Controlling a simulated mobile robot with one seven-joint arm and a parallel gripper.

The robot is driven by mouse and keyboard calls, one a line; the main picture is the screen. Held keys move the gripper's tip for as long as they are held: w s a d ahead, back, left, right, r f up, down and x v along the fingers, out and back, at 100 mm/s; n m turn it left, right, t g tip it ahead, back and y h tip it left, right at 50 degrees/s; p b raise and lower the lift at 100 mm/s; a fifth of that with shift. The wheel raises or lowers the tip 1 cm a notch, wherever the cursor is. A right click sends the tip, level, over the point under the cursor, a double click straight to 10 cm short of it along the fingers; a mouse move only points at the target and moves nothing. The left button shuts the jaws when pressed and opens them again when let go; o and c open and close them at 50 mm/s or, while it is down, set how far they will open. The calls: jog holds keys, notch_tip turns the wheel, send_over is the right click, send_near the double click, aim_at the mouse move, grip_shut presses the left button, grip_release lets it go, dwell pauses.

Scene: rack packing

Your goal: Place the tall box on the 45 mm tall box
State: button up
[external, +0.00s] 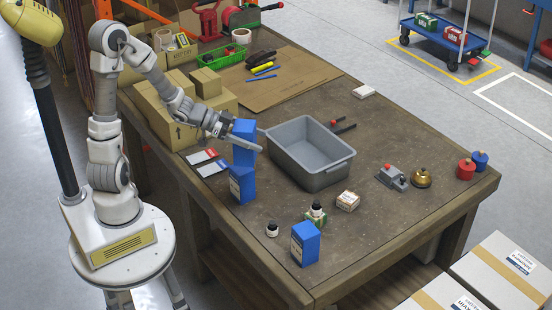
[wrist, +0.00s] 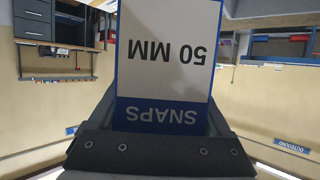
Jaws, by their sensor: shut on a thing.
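My gripper (external: 246,143) is shut on a tall blue box (external: 243,128), held upright above the table. In the wrist view this box (wrist: 168,85) has a white label reading "SNAPS 50 MM", upside down, between the dark jaws (wrist: 160,145). A second blue box (external: 242,185) stands upright on the table near its left edge, just below the held box in the picture. I cannot tell whether the two touch. A third blue box (external: 305,243) stands near the front edge. The size labels on the standing boxes are too small to read.
A grey bin (external: 347,172) stands right of my gripper. A small carton (external: 348,201) and small bottles (external: 317,213) stand near the front.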

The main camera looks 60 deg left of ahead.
jog(key=shift+s+d+r, duration=0.25)
jog(key=shift+s+d, duration=0.3)
jog(key=shift+s, duration=0.35)
jog(key=shift+w+a+f+b, duration=0.4)
jog(key=shift+w+a+f, duration=0.5)
jog(key=shift+a+f, duration=0.85)
jog(key=shift+w+a+f+b, duration=0.45)
jog(key=shift+w+a+f, duration=0.45)
jog(key=shift+a+f, duration=0.85)
jog(key=shift+w+a+f+b, duration=0.4)
jog(key=shift+w+a+f, duration=0.5)
jog(key=shift+a+f, duration=0.85)
jog(key=shift+d+f, duration=0.25)
jog(key=shift+d, duration=0.05)
